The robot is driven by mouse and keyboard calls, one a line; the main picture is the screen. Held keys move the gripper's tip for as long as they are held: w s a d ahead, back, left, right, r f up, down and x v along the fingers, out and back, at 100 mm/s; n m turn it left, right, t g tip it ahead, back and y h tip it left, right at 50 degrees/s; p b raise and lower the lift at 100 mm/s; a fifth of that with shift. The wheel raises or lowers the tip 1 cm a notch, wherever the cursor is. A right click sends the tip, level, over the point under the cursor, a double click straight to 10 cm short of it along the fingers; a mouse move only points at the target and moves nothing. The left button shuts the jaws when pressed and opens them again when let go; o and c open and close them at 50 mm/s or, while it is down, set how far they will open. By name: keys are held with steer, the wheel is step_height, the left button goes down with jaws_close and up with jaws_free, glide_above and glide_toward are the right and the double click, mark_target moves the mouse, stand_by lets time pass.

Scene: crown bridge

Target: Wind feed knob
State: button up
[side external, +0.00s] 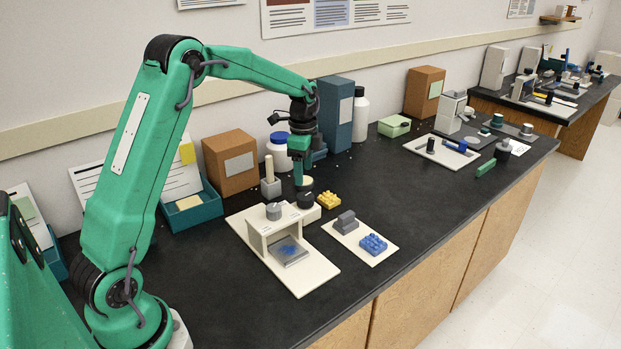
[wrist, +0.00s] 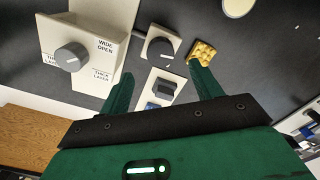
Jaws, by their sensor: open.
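A cream machine (side external: 262,238) stands on the black bench below my gripper, with a blue-marked grey plate (side external: 289,251) in its front. A light grey knob (side external: 273,211) is on its top; in the wrist view this knob (wrist: 71,57) sits beside the labels "WIDE OPEN" and "THICK LAYER". A dark knob (side external: 305,200) with a pale mark is on a cream block at the machine's far end, and shows in the wrist view (wrist: 160,47). I cannot tell which is the feed knob. My gripper (side external: 301,180) is open and empty above the dark knob; its green fingers (wrist: 160,72) are spread apart.
A yellow studded brick (side external: 328,200) lies right of the dark knob. A cream tray (side external: 378,262) holds a grey block (side external: 346,222) and a blue studded brick (side external: 374,244). A grey holder with a cream rod (side external: 269,170) stands behind.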

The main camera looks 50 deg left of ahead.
mark_target(304, 196)
steer(key=shift+f, duration=0.1)
steer(key=shift+f, duration=3.85)
steer(key=shift+c, duration=0.4)
steer(key=c, duration=0.9)
